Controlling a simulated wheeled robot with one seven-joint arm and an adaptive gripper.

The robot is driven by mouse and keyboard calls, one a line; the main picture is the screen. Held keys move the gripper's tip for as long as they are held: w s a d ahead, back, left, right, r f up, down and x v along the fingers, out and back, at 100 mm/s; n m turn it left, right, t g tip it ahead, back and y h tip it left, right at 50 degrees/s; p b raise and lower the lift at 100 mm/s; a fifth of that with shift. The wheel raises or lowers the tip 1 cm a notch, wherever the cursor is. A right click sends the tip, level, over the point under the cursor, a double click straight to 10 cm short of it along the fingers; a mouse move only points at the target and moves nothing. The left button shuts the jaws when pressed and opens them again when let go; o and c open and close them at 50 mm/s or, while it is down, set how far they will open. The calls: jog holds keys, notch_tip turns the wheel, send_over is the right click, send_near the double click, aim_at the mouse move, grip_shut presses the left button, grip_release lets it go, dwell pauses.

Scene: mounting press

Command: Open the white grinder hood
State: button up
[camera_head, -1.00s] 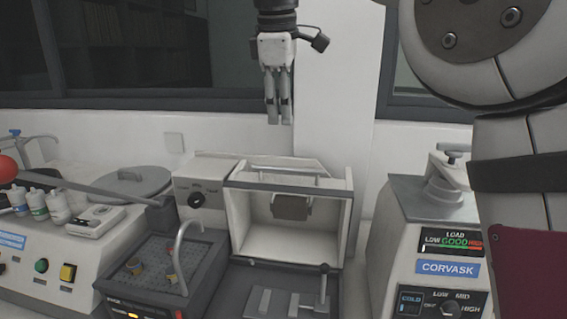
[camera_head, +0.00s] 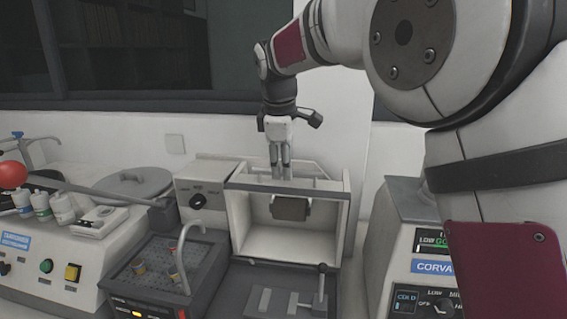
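The white grinder hood (camera_head: 237,221) is a box-shaped housing in the middle of the head view. Its front shows a grey-framed opening, with a dark grinding wheel (camera_head: 290,208) inside. I cannot tell whether a clear pane covers the opening. A thin horizontal bar (camera_head: 310,178) runs along the hood's top. My gripper (camera_head: 280,178) points straight down over the hood's top, left of its middle. Its fingertips are at the level of the bar and upper front edge. Contact is not clear. The fingers look close together with a narrow gap, and nothing is seen held.
Left of the hood stand a control box with a dial (camera_head: 198,201) and a dark unit with a curved spout (camera_head: 165,265). A grey clamp plate (camera_head: 275,302) lies in front. A Corvask machine (camera_head: 405,235) stands at the right, partly hidden by my arm.

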jog(key=shift+f, duration=0.1)
grip_shut()
jog(key=s, duration=0.1)
jog(key=s+p, duration=0.1)
jog(key=s, duration=0.1)
jog(key=s+p, duration=0.1)
jog(key=shift+s+a+f, duration=0.2)
jog(key=shift+s+a, duration=0.1)
jog(key=shift+a, duration=0.1)
grip_release()
jog(key=shift+r, duration=0.1)
